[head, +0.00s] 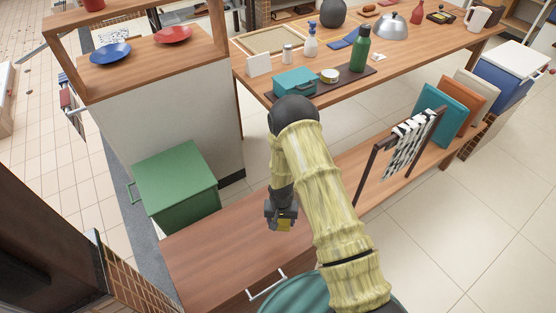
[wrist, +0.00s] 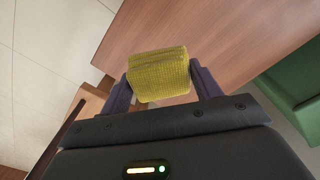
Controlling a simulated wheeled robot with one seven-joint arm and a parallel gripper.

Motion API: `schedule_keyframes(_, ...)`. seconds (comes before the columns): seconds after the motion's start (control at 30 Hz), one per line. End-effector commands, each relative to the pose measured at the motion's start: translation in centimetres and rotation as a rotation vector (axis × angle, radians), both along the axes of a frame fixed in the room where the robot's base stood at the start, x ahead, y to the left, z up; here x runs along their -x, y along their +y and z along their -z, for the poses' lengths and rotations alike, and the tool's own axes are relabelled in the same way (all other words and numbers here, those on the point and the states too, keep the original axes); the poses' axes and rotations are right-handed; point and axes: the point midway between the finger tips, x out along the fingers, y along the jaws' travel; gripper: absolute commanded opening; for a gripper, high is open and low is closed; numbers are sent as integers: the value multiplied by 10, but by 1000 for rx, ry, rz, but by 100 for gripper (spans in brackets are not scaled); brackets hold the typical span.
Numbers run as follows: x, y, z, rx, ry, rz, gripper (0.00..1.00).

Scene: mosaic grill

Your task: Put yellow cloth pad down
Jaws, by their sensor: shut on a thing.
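The yellow cloth pad (wrist: 158,74) is folded and sits between the two dark fingers of my gripper (wrist: 160,88) in the wrist view. My gripper is shut on it. In the head view, my gripper (head: 283,222) points down over the low wooden bench (head: 215,258), and a small part of the pad (head: 285,225) shows at its tip. The wooden surface lies beyond the pad in the wrist view. I cannot tell the exact gap between pad and wood.
A green box (head: 177,178) stands at the left of the bench. A dark rack with a patterned cloth (head: 407,143) and several upright boards (head: 440,112) stand to the right. The bench top around my gripper is clear. A table (head: 400,62) with bottles is behind.

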Motion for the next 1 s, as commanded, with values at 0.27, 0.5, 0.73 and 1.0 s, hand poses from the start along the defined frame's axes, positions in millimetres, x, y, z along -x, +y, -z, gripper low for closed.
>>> schedule_keyframes(0.27, 18, -74, -30, 1, 6, -103, 42)
schedule_keyframes(0.5, 28, -96, -31, 1, 2, -146, 42)
schedule_keyframes(0.73, 28, -96, -29, 1, 0, -147, 42)
schedule_keyframes(1.0, 28, -96, -30, 1, 0, -146, 42)
